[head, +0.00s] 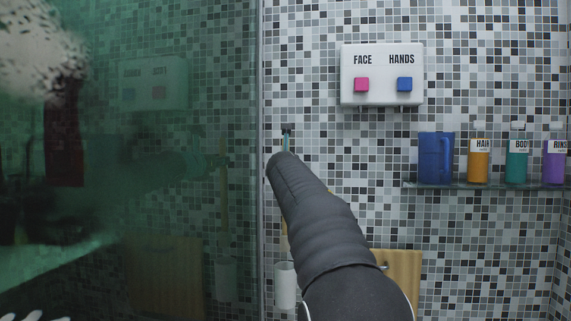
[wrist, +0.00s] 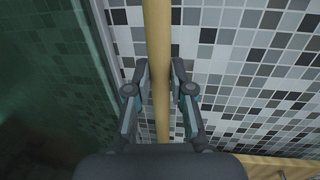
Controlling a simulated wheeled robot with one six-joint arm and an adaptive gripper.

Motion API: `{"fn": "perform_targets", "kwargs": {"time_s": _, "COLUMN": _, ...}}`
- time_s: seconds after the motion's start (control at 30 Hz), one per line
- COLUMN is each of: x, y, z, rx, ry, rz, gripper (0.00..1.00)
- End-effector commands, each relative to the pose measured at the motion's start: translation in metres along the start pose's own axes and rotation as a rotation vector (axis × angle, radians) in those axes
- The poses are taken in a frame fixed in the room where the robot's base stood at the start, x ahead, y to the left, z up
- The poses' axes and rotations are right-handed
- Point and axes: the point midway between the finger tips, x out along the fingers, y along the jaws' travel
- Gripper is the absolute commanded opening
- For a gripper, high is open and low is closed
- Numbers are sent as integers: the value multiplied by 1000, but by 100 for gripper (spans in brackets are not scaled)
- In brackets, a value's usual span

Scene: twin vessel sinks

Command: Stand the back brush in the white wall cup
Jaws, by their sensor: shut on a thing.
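The back brush shows as a pale wooden handle (wrist: 161,45) in the wrist view. It runs lengthwise between the two fingers of my gripper (wrist: 161,72), which is shut on it. In the head view my dark arm covers most of the brush and gripper; a short piece of handle (head: 284,244) shows at the arm's left edge. The white wall cup (head: 285,286) is on the tiled wall, below that piece of handle and partly beside my arm. I cannot tell whether the handle's lower end meets the cup. The brush head is hidden.
A glass panel (head: 190,200) stands close on the left, with reflections in it. A white dispenser (head: 382,98) hangs above right. A glass shelf (head: 420,185) holds a blue jug (head: 435,158) and several bottles. A wooden panel (head: 405,282) is low behind my arm.

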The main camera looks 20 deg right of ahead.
Motion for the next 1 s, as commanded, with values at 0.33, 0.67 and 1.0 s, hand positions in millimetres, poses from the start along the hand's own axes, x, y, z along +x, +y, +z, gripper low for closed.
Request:
{"fn": "perform_targets", "kwargs": {"time_s": 0.33, "x": 0, "y": 1, "z": -24, "rx": 0, "ry": -2, "rz": 2, "gripper": 0}}
{"fn": "perform_targets", "kwargs": {"time_s": 0.67, "x": 0, "y": 1, "z": -43, "rx": 0, "ry": -1, "rz": 2, "gripper": 0}}
{"fn": "perform_targets", "kwargs": {"time_s": 1.0, "x": 0, "y": 1, "z": -68, "rx": 0, "ry": 2, "rz": 1, "gripper": 0}}
